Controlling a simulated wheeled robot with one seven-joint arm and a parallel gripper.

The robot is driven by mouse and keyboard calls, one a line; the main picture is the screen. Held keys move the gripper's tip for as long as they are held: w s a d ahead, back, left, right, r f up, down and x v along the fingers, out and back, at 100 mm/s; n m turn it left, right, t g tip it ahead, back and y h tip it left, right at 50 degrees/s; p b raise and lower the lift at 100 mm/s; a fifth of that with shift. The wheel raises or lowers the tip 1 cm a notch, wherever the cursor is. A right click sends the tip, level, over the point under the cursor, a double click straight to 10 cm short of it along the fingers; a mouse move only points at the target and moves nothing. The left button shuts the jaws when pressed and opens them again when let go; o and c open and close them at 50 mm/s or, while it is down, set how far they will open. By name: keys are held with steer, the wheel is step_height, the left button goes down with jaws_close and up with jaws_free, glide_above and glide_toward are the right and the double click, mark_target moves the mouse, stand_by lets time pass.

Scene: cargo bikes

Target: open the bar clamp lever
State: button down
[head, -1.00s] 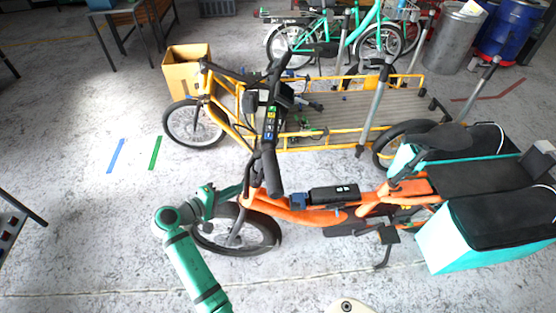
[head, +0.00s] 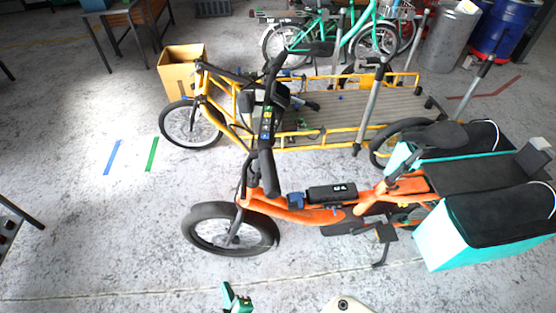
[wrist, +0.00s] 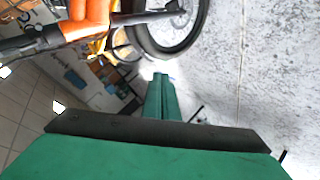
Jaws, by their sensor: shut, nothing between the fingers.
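The orange cargo bike (head: 300,211) stands in the middle of the head view. Its black handlebar (head: 268,170) and stem rise at the front, above the front wheel. The bar clamp lever is too small to tell apart from the dark parts there. My gripper (wrist: 160,78) is shut and empty, its green fingers together in the wrist view. It is apart from the bike; the orange frame (wrist: 97,10) and the black front wheel (wrist: 172,48) show beyond it.
A yellow cargo bike (head: 320,142) stands close behind the orange one, with a cardboard box (head: 181,72) by its front wheel. Turquoise side boxes (head: 450,240) flank the orange bike's rear. The floor to the left, with blue and green tape, is clear.

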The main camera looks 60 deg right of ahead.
steer(key=s+a+r+m+t+y, duration=0.3)
steer(key=s+a+r+m+y, duration=0.1)
steer(key=s+a+r, duration=0.6)
steer(key=w+d+f+m+g+h, duration=0.2)
steer(key=w+d+f+m, duration=0.3)
steer(key=d+f+m, duration=0.7)
steer(key=w+d+r+m+t+y, duration=0.1)
steer(key=w+d+m, duration=0.1)
steer(key=w+d, duration=0.35)
steer(key=w+d+m+y, duration=0.1)
steer(key=w+d, duration=0.1)
steer(key=d, duration=0.6)
steer(key=d+r+m+t+y, duration=0.15)
steer(key=d+r+t, duration=0.25)
steer(key=d+r, duration=0.8)
steer(key=s+d+r+n+t+y, duration=0.1)
steer(key=s+d+r+t, duration=0.1)
steer(key=s+d+r, duration=0.35)
steer(key=s+d+r+t+y, duration=0.1)
steer(key=s+d+r+t, duration=0.15)
steer(key=d+r, duration=0.6)
steer(key=w+a+r, duration=0.3)
steer(key=w+a, duration=0.3)
steer(key=w, duration=0.4)
steer(key=shift+g, duration=0.45)
